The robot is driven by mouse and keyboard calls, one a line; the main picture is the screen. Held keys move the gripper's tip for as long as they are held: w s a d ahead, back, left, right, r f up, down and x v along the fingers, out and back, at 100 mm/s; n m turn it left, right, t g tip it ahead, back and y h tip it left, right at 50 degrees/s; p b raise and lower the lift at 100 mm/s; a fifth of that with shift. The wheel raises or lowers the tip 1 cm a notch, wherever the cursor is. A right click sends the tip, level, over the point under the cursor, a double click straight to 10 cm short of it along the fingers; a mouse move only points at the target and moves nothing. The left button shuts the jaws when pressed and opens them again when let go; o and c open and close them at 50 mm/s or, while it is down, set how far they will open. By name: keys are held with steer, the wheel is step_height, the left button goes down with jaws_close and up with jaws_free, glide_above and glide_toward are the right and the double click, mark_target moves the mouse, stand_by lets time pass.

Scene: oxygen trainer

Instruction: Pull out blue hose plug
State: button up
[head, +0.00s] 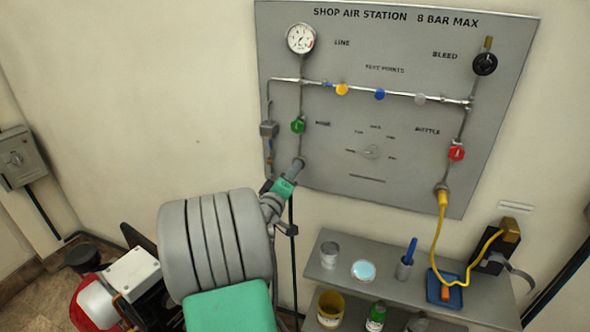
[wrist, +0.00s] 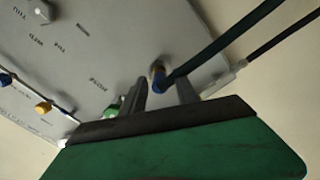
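The blue hose plug (wrist: 157,86) shows in the wrist view, seated in a brass-coloured fitting on the grey panel, with a dark hose running from it to the upper right. My gripper (wrist: 160,88) has its two grey fingers apart, one on each side of the plug. I cannot tell whether either finger touches it. In the head view my gripper (head: 297,165) is at the panel's lower edge, below the green valve knob (head: 298,126). There my gripper hides the plug, and the dark hose (head: 292,250) hangs below.
The panel (head: 350,190) carries a gauge (head: 301,39), a red knob (head: 457,153) and a yellow hose (head: 436,235) at right. A shelf (head: 405,287) below holds cups, a dish and a blue tray (head: 446,294). A grey box (head: 20,158) is on the left wall.

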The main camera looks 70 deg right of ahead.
steer(key=shift+b, duration=0.3)
steer(key=shift+c, duration=0.2)
stand_by(0.3)
jaws_close()
stand_by(0.4)
steer(key=shift+s+a+b, duration=0.2)
steer(key=shift+a+b, duration=0.65)
steer(key=shift+a, duration=1.7)
steer(key=shift+w, duration=0.1)
